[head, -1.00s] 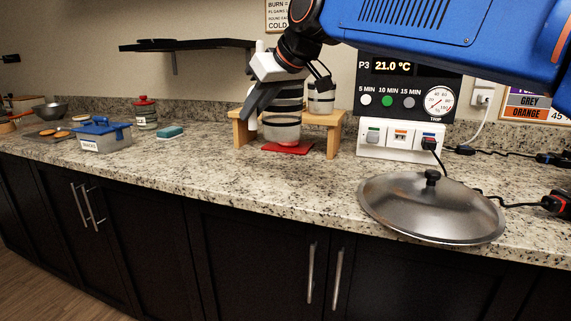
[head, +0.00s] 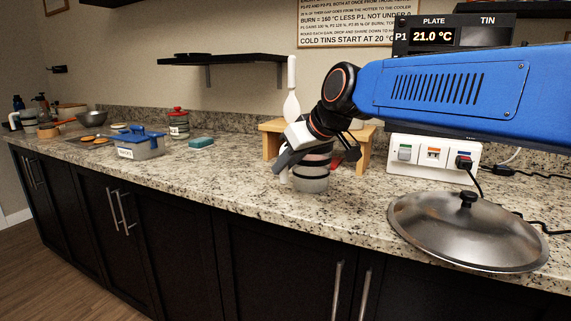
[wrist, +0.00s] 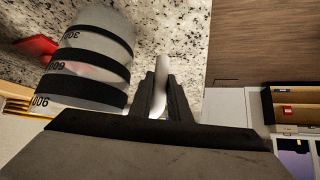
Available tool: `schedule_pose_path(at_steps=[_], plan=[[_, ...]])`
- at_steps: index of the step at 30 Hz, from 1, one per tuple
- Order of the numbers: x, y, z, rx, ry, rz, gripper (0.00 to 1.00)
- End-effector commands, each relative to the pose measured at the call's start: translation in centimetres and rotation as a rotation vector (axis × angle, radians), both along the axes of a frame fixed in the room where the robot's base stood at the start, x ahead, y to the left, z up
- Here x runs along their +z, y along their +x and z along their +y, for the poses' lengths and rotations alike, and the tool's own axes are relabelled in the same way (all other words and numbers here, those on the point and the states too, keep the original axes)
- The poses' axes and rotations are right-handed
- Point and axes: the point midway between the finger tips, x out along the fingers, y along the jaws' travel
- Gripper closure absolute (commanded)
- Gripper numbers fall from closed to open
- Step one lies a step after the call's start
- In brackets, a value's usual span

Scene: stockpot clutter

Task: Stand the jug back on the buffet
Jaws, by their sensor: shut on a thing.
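The jug (head: 312,180) is a pale, see-through vessel with black bands. It looks about upright over the counter, in front of the wooden stand; I cannot tell whether its base touches the stone. In the wrist view the jug (wrist: 92,58) shows numbers on its bands. My gripper (head: 286,168) is at the jug's left side. In the wrist view my gripper's fingers (wrist: 160,92) are shut on the jug's pale handle (wrist: 162,70). The granite counter (head: 240,176) runs across the view. I cannot tell which surface is called the buffet.
The wooden stand (head: 270,128) is behind the jug, partly hidden by my arm. A red patch (wrist: 36,47) lies beside the jug. A steel lid (head: 468,232) lies on the right, before a socket panel (head: 432,156).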

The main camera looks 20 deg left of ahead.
Motion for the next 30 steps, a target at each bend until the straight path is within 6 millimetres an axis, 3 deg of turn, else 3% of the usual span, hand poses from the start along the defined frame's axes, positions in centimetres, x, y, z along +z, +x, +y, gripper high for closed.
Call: schedule_pose_path(at_steps=[7, 8, 9, 10, 22, 30], plan=[[-0.2, 0.0, 0.0, 0.0, 0.0, 0.0, 1.0], [-0.2, 0.0, 0.0, 0.0, 0.0, 0.0, 0.77], [-0.2, 0.0, 0.0, 0.0, 0.0, 0.0, 0.67], [-0.2, 0.0, 0.0, 0.0, 0.0, 0.0, 0.65], [0.4, -0.1, -0.3, -0.001, 0.001, -0.001, 0.65], [3.7, -1.6, -3.1, -0.001, 0.003, -0.003, 0.65]])
